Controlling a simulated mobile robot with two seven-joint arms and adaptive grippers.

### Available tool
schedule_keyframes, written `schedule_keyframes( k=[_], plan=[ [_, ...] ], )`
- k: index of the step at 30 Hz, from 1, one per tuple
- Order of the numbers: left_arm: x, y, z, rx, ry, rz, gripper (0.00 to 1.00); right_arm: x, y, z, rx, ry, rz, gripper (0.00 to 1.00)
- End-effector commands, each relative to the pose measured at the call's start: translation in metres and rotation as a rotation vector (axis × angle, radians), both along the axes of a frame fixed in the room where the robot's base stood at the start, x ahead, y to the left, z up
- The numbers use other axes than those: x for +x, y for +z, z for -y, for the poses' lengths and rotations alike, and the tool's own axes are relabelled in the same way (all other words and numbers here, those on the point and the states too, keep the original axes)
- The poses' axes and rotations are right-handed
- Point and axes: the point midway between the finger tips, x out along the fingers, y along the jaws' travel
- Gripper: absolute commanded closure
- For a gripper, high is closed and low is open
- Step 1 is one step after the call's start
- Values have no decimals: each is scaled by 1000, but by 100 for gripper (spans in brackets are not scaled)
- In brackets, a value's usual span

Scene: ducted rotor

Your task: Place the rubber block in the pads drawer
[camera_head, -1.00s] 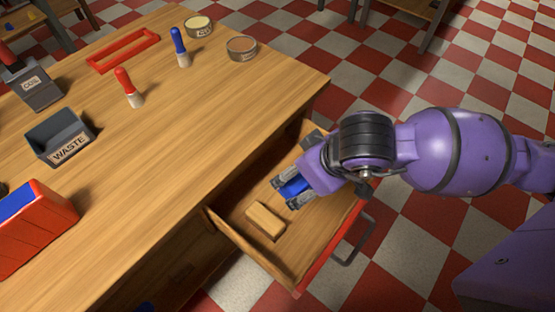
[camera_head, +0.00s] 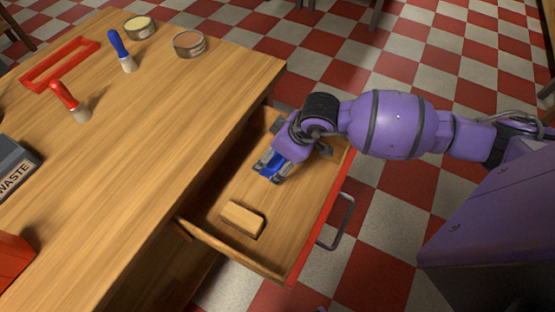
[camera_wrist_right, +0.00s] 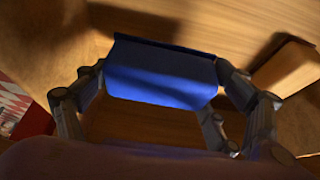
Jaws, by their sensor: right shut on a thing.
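The blue rubber block (camera_head: 269,165) is between the fingers of my right gripper (camera_head: 272,168), inside the open drawer (camera_head: 293,222). In the right wrist view the blue block (camera_wrist_right: 160,73) spans the gap between the two fingers (camera_wrist_right: 162,85), which are shut on it. Wood of the drawer shows behind it. I cannot tell whether the block touches the drawer floor. A tan block (camera_head: 242,219) lies on the drawer floor nearer the front corner, apart from the gripper; it also shows in the right wrist view (camera_wrist_right: 285,68). My left gripper is not in view.
The drawer has a red front with a metal handle (camera_head: 343,222). On the wooden tabletop (camera_head: 150,130) are a WASTE bin (camera_head: 14,168), a red frame (camera_head: 60,66), a red-handled brush (camera_head: 70,101), a blue-handled brush (camera_head: 122,51) and two round tins (camera_head: 189,44). The drawer floor between gripper and tan block is bare.

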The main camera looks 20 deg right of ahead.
Motion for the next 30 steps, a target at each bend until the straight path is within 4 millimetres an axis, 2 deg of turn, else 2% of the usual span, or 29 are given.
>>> schedule_keyframes(
  k=[7, 13, 25, 26, 28, 30],
  plan=[
    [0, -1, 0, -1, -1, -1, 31, 11, -15, 6, 1, -1, -1, 39],
    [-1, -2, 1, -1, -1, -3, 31, 10, -43, 5, 1, -1, -2, 39],
    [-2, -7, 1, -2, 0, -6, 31, 10, -49, 6, -1, 0, -1, 39],
    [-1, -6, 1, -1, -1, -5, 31, 10, -48, 6, -1, 0, -1, 11],
    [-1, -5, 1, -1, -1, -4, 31, 10, -48, 6, -1, 0, -1, 1],
    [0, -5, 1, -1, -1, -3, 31, 10, -47, 6, -1, 0, -1, 0]
  ],
)
